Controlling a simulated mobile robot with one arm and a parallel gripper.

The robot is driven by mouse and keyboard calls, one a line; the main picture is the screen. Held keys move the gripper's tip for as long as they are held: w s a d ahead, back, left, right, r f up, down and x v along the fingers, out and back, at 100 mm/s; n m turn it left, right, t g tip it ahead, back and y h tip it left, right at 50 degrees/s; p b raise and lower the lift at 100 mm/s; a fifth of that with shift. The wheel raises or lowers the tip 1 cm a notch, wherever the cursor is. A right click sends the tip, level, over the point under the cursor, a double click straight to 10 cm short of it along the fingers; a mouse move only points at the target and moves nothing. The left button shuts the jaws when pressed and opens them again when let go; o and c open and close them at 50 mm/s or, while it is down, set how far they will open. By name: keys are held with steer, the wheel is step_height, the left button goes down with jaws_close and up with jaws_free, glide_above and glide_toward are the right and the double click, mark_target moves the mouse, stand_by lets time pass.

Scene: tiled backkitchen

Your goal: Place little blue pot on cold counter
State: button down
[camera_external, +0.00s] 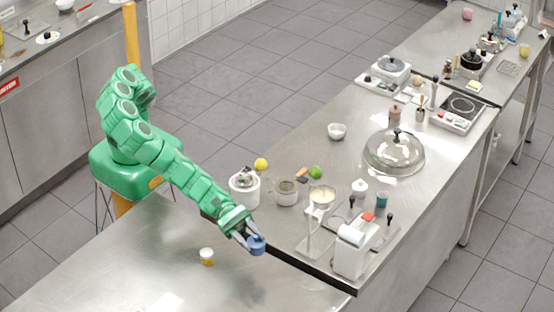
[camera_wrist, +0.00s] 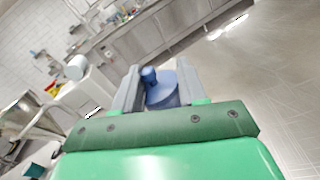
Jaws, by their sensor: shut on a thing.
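My gripper (camera_external: 246,236) is shut on the little blue pot (camera_external: 257,245), at the end of my outstretched green arm. In the wrist view, the blue pot (camera_wrist: 163,92) sits between the two grey fingers of my gripper (camera_wrist: 158,88), and a small round knob or stub shows on it. In the external view the pot appears near the dark edge between two steel counter surfaces. I cannot tell its exact height above them. No label shows which surface is the cold counter; the bare steel counter (camera_external: 130,262) lies at the front left.
A small yellow-and-white jar (camera_external: 207,257) stands on the front-left counter, which is otherwise mostly bare. The adjoining counter holds a white machine (camera_external: 353,247), a metal pot (camera_external: 286,192), a lemon (camera_external: 261,164), a lime (camera_external: 315,172) and a glass dome (camera_external: 394,152).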

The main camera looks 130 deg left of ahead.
steer(key=shift+s+d+f+m+h, duration=0.2)
steer(key=shift+d+f+m+h, duration=0.1)
steer(key=shift+d+f, duration=0.2)
steer(key=shift+f, duration=0.1)
steer(key=shift+a+f, duration=0.1)
steer(key=shift+f, duration=3.8)
steer(key=c, duration=0.6)
jaws_free()
